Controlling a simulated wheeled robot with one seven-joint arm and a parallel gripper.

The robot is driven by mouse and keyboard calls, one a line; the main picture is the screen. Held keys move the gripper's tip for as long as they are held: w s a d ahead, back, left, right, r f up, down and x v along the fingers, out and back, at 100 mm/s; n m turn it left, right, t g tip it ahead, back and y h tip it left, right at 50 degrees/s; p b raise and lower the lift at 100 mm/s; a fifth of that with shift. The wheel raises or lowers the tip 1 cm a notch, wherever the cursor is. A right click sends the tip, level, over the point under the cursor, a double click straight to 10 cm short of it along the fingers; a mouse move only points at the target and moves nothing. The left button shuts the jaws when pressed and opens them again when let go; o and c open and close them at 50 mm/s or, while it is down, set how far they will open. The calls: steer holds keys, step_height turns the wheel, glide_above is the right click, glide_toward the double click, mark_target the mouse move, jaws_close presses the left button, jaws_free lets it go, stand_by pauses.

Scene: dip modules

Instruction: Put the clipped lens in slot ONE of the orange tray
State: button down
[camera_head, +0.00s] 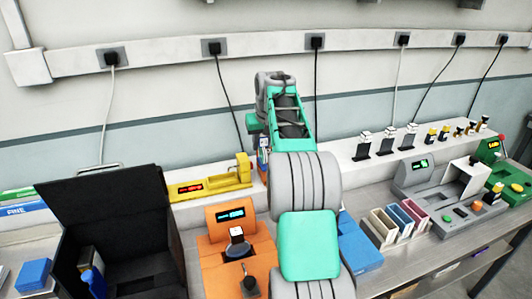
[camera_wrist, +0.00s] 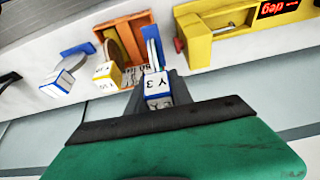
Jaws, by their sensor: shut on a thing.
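My gripper (camera_wrist: 152,98) is shut on a white-topped cap marked with a "Y" and a digit that looks like 3 (camera_wrist: 158,86). A blue plate (camera_wrist: 151,48) extends from this cap to the right side of the orange tray (camera_wrist: 124,20); I cannot tell if it sits fully in a slot. A second capped piece with yellow edges (camera_wrist: 106,74) and a dark round disc stands at the tray's left part. In the head view my arm hides most of the tray and the gripper tips. Slot labels are not readable.
A blue-edged white-capped piece (camera_wrist: 58,82) stands left of the tray. A yellow fixture with a red display (camera_head: 205,184) is close beside the tray. An open black box (camera_head: 110,215) and an orange station (camera_head: 232,240) stand in front.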

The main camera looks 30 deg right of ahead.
steer(key=f, duration=0.1)
steer(key=d+f, duration=0.1)
steer(key=f, duration=0.1)
steer(key=d+f+p, duration=0.1)
steer(key=shift+w+f, duration=0.15)
steer(key=shift+f, duration=0.15)
steer(key=shift+a+f, duration=0.1)
steer(key=shift+f, duration=0.2)
steer(key=shift+f, duration=0.1)
steer(key=c, duration=1.1)
jaws_free()
